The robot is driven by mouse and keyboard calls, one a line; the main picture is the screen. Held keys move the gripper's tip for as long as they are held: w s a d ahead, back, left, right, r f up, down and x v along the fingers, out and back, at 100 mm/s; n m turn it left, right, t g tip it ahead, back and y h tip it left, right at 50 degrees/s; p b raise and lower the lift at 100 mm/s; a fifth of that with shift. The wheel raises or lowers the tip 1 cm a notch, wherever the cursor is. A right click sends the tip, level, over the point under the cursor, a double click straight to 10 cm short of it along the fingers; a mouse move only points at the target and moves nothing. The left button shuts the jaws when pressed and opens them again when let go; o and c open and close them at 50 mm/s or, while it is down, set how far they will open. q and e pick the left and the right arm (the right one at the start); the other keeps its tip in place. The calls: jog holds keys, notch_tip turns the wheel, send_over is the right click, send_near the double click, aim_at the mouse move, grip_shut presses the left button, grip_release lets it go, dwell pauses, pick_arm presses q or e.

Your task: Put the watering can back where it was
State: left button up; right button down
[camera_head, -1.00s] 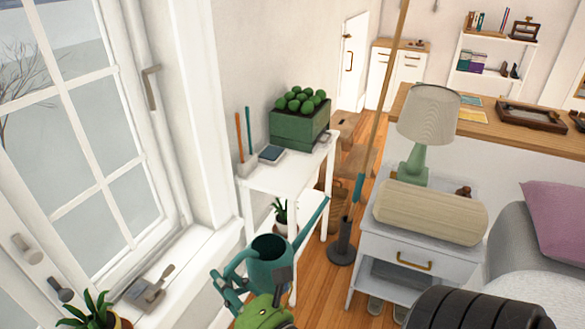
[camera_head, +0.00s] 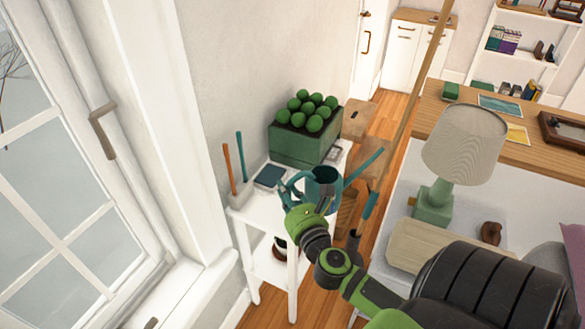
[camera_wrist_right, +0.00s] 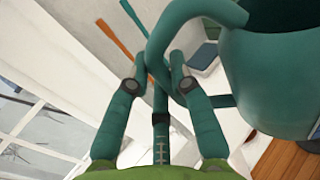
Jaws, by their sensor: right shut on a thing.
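The teal watering can (camera_head: 323,190) is held up at the front right part of the white shelf table (camera_head: 258,205), its spout pointing right. From this angle I cannot tell whether its base touches the top. My right gripper (camera_head: 290,190) is shut on the can's handle. In the right wrist view the right gripper's fingers (camera_wrist_right: 156,82) close around the curved handle, and the can's body (camera_wrist_right: 283,75) fills the upper right. My left gripper is not in view.
A green planter (camera_head: 298,147) stands at the table's back. A dark blue book (camera_head: 270,176) and a holder with orange and teal sticks (camera_head: 240,190) are on the left. A lamp (camera_head: 463,145) stands on the right. A wooden pole (camera_head: 405,100) rises just beyond the spout.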

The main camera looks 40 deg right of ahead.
jog(key=shift+w+d+r+m+h, duration=0.15)
jog(key=shift+d+r, duration=0.15)
jog(key=shift+d, duration=0.25)
jog(key=shift+s+d+r+m+h, duration=0.15)
jog(key=shift+d+r, duration=0.15)
jog(key=shift+d, duration=0.25)
jog(key=shift+h, duration=0.3)
jog(key=w+a+f+b, duration=0.1)
jog(key=w+f, duration=0.2)
jog(key=w+a+f+b, duration=0.1)
jog(key=w+f, duration=0.3)
jog(key=w+a+f+b, duration=0.1)
jog(key=w+f+b, duration=0.1)
jog(key=w+f, duration=0.1)
jog(key=shift+w+a+f, duration=0.2)
jog(key=shift+w+a, duration=0.05)
jog(key=shift+w, duration=0.25)
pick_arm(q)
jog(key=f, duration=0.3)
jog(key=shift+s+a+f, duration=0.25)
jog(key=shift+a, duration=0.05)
pick_arm(e)
jog(key=shift+f, duration=0.35)
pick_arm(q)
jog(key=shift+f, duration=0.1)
